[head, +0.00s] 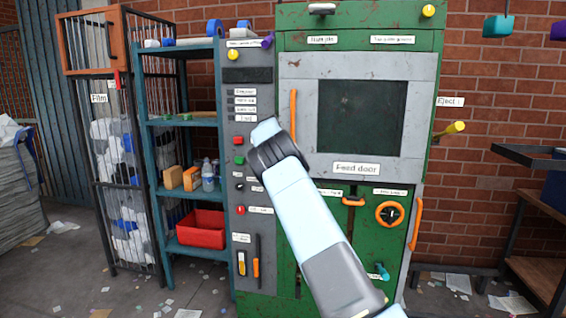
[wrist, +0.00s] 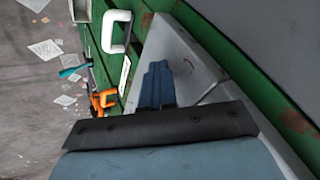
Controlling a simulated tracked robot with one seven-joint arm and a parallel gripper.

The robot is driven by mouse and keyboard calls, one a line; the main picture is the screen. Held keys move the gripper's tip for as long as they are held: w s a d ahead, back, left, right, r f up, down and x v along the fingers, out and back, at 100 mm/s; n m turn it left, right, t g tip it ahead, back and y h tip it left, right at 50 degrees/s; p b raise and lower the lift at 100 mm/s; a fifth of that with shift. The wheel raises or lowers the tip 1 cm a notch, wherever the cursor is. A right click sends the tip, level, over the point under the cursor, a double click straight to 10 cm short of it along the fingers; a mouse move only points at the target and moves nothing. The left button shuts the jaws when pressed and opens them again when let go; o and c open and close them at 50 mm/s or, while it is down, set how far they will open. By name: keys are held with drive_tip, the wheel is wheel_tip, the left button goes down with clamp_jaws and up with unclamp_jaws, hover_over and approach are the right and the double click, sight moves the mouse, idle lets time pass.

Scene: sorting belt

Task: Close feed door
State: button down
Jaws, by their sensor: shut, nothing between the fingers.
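The feed door (head: 355,168) is a light grey framed panel with a dark window, on the front of a green machine, with its name on a label at the bottom. A vertical orange handle (head: 293,118) stands at its left edge. I cannot tell whether the door is flush with the machine. My arm reaches up from the lower right to just left of that handle; the fingers are hidden in the head view. In the wrist view my gripper (wrist: 157,84) shows narrow blue fingers, shut and empty, in front of a light grey surface; contact cannot be told.
A grey control panel (head: 250,170) with buttons and labels adjoins the door's left side. An orange wheel (head: 390,213) and an orange handle (head: 416,224) sit below the door. A yellow eject lever (head: 453,128) juts out right. A blue shelf (head: 188,121) stands left.

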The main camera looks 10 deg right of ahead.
drive_tip(key=s+a+f+v, duration=0.1)
drive_tip(key=a+f+v, duration=0.1)
drive_tip(key=v, duration=1)
drive_tip(key=s+d+r+n+y, duration=0.1)
drive_tip(key=s+d+r, duration=0.3)
drive_tip(key=s, duration=0.3)
drive_tip(key=s+d+r+n+y, duration=0.1)
drive_tip(key=s+d+r, duration=0.25)
drive_tip(key=s, duration=0.25)
drive_tip(key=s+d+r+n+y, duration=0.1)
drive_tip(key=s+r+n+y, duration=0.2)
drive_tip(key=s, duration=1.3)
drive_tip(key=s+a+f+n, duration=0.2)
drive_tip(key=s+f+n, duration=0.1)
drive_tip(key=s, duration=0.9)
drive_tip(key=s+a+f+n, duration=0.3)
drive_tip(key=s+n, duration=0.2)
drive_tip(key=s, duration=0.8)
drive_tip(key=s+a+f+n, duration=0.2)
drive_tip(key=s+f+n, duration=0.1)
drive_tip(key=s, duration=1)
drive_tip(key=shift+a+f+n, duration=0.25)
drive_tip(key=shift+a+n, duration=0.05)
drive_tip(key=shift+n, duration=0.5)
